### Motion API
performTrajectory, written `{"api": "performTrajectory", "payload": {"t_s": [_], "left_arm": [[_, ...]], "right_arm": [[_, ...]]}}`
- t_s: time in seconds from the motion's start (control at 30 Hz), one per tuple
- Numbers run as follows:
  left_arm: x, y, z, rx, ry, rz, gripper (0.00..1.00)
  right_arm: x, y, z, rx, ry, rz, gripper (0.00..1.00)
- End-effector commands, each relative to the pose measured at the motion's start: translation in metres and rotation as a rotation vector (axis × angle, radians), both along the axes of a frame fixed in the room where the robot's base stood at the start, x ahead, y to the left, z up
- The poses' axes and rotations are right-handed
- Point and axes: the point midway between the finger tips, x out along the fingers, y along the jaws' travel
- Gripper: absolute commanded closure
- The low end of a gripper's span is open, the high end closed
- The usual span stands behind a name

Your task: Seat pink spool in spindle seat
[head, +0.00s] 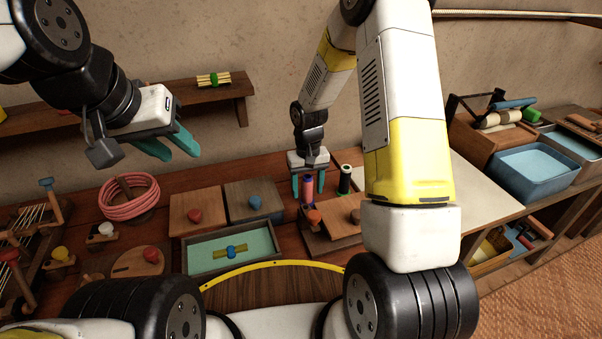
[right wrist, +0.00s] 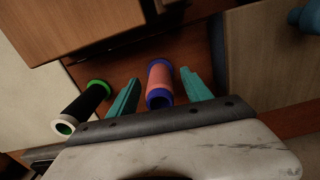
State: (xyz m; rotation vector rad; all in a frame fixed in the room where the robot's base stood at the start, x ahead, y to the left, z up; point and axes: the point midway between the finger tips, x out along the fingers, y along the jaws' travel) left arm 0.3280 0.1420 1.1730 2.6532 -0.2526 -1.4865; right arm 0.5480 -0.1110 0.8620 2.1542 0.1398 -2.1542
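The pink spool (head: 308,190), with blue-violet rims and a salmon-pink body, stands at the back of the bench. My right gripper (head: 309,185) is around it, with one teal finger on each side. My left gripper (head: 167,146) is open and empty in the air at the upper left. I cannot make out the spindle seat for certain.
A black spool with green rim (head: 345,180) stands just right of my right gripper. A wooden board with an orange knob (head: 313,217) lies in front. Knobbed lids (head: 198,211), a green-floored tray (head: 268,240) and a pink coil (head: 130,196) fill the left bench.

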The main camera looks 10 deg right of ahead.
Motion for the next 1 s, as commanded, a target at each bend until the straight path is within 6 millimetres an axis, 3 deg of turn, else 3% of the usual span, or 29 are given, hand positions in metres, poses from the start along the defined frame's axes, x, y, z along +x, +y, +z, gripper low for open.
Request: {"api": "performTrajectory", "payload": {"t_s": [0.03, 0.27, 0.57, 1.0], "left_arm": [[0.000, 0.000, 0.000, 0.000, 0.000, 0.000, 0.64], [0.000, 0.000, 0.000, 0.000, 0.000, 0.000, 0.64], [0.000, 0.000, 0.000, 0.000, 0.000, 0.000, 0.64], [0.000, 0.000, 0.000, 0.000, 0.000, 0.000, 0.64]], "right_arm": [[0.000, 0.000, 0.000, 0.000, 0.000, 0.000, 0.55], [0.000, 0.000, 0.000, 0.000, 0.000, 0.000, 1.00], [0.001, 0.000, 0.004, 0.000, -0.002, -0.001, 1.00], [0.001, 0.000, 0.082, 0.001, -0.004, 0.000, 1.00]]}}
